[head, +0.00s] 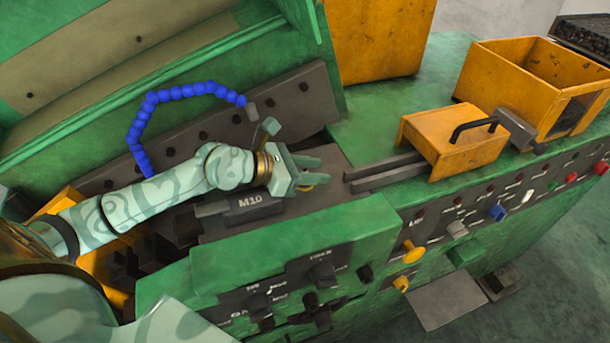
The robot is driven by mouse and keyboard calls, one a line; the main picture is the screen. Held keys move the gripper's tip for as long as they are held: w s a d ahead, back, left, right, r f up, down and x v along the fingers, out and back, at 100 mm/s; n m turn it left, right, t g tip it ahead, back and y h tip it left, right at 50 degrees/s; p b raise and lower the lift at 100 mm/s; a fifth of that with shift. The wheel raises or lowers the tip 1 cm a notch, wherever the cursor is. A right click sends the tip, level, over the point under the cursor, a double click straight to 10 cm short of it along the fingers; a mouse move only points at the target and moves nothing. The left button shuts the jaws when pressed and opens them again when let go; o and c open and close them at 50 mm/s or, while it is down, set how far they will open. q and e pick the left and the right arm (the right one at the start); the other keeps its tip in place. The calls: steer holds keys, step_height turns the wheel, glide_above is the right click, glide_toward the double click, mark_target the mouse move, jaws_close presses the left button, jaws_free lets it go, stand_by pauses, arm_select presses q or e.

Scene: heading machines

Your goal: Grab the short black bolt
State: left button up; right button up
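My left gripper (318,171) reaches in from the left over the dark machine bed. Its two pale green fingers point right and stand apart, and I see nothing between them. A small gold-coloured part shows just below the fingers, too small to identify. I cannot make out a short black bolt; it may be hidden by the gripper or too small against the dark metal. A dark block marked M10 (250,203) lies just below my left wrist. My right gripper is not in view.
A blue segmented hose (140,122) arches behind my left arm. Two grey bars (385,172) and a yellow cover with a black handle (455,140) stand to the right. An open yellow bin (535,75) is farther right. Knobs and buttons line the green front panel (290,270).

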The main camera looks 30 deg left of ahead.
arm_select(q)
jaws_close()
steer(key=shift+r, duration=0.15)
steer(key=shift+r, duration=0.2)
step_height(320, 180, up, 2)
steer(key=shift+r, duration=0.15)
steer(key=s+d+r+b, duration=0.2)
steer(key=s+d+r, duration=0.5)
steer(key=d+r, duration=0.3)
steer(key=shift+d+b, duration=0.3)
steer(key=shift+d, duration=0.75)
